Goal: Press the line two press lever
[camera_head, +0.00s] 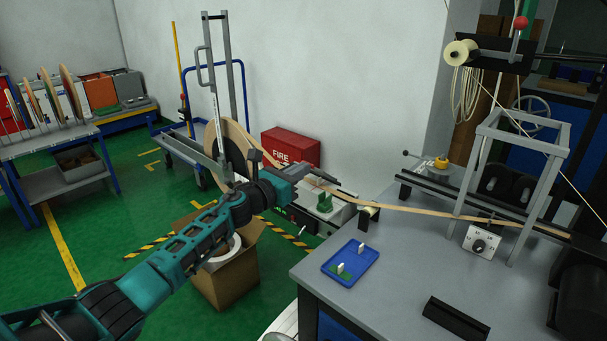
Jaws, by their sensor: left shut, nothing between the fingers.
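My left arm reaches in from the lower left. Its gripper (310,178) is shut and empty, above a pale box-shaped machine (340,212) with a green part (325,203) on top, which looks like the press. The gripper overlaps this machine and the tan tape (400,207) in the picture; I cannot tell whether it touches either. No lever on the machine can be made out clearly behind the gripper. A lever with a red knob (520,22) stands at the top right, far from the gripper. My right gripper is not in view.
The tape runs from a reel (233,150) across the grey table (400,265) to a grey frame (480,150). A blue tray (350,262) with small pieces lies near the table's left edge. A cardboard box (232,275) stands below my arm. A red fire box (290,147) is behind.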

